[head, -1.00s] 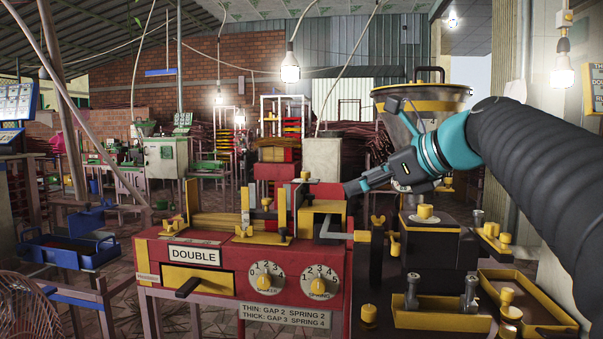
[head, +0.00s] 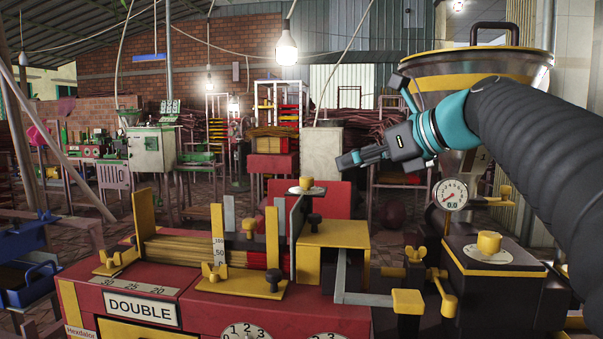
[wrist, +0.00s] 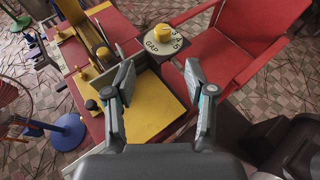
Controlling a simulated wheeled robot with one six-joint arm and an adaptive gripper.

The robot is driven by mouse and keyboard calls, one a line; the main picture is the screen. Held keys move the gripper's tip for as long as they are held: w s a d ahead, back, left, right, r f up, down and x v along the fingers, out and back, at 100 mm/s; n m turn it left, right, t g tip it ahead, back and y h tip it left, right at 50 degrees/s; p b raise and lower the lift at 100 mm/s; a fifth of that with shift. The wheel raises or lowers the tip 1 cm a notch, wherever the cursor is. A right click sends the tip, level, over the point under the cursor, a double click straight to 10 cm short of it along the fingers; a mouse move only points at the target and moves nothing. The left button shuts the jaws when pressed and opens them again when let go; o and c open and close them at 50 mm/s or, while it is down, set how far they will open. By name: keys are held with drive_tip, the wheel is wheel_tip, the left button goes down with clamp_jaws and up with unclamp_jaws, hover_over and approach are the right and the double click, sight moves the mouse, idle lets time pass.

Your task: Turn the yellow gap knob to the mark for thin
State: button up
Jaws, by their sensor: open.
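I cannot tell which number the knob points to. In the head view the same knob (head: 306,184) stands on its small plate at the back of the red machine, seen nearly edge-on. My gripper (wrist: 159,76) is open and empty, with the knob beyond its fingertips in the wrist view. In the head view my gripper (head: 350,160) is right of the knob and higher in the picture, apart from it.
The red machine (head: 215,308) carries a DOUBLE label, yellow uprights and a yellow block (head: 338,233) near the knob. Two front dials (head: 245,332) are cut off by the frame's bottom. A gauge (head: 451,194) and a large hopper (head: 478,66) stand at right.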

sight(308, 178)
drive_tip(key=x, duration=1.4)
drive_tip(key=shift+w+r+b, duration=0.1)
drive_tip(key=shift+w+b, duration=0.2)
drive_tip(key=shift+b, duration=0.05)
drive_tip(key=shift+d, duration=0.1)
clamp_jaws()
